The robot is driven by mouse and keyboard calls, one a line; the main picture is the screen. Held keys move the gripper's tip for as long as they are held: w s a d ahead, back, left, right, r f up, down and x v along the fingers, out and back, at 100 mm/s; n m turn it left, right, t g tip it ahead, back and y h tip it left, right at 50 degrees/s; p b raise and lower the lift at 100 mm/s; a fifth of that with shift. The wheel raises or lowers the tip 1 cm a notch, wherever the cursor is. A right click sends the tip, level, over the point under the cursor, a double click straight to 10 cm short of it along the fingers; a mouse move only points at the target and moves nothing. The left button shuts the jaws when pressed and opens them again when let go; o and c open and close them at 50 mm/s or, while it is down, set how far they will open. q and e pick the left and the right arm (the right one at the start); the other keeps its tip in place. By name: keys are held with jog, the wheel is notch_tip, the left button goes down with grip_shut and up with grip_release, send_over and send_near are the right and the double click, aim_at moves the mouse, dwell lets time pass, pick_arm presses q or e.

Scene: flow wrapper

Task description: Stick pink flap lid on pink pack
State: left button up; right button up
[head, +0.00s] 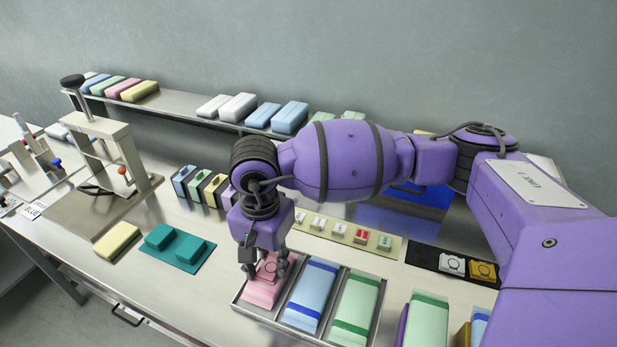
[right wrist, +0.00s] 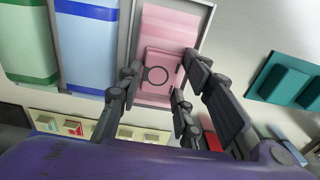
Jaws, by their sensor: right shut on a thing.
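The pink pack (head: 261,294) lies in the left slot of a metal tray at the front of the bench. It also shows in the right wrist view (right wrist: 168,22). My right gripper (head: 265,268) points down over the pack and is shut on the lid, with fingers on both sides. The lid looks to be on or just above the pack; contact is hidden. My left gripper is not in view.
In the same tray (head: 240,300) lie a blue pack (head: 311,291) and a green pack (head: 356,305). A teal stand (head: 176,243) and a yellow block (head: 116,240) are to the left. Behind are a strip of small labelled pieces (head: 338,231) and a press frame (head: 108,150).

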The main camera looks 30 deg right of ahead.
jog(key=shift+f, duration=0.1)
dwell(0.8)
jog(key=o, duration=0.8)
jog(key=shift+c, duration=0.2)
jog(key=shift+r, duration=0.45)
notch_tip(320, 180, up, 11)
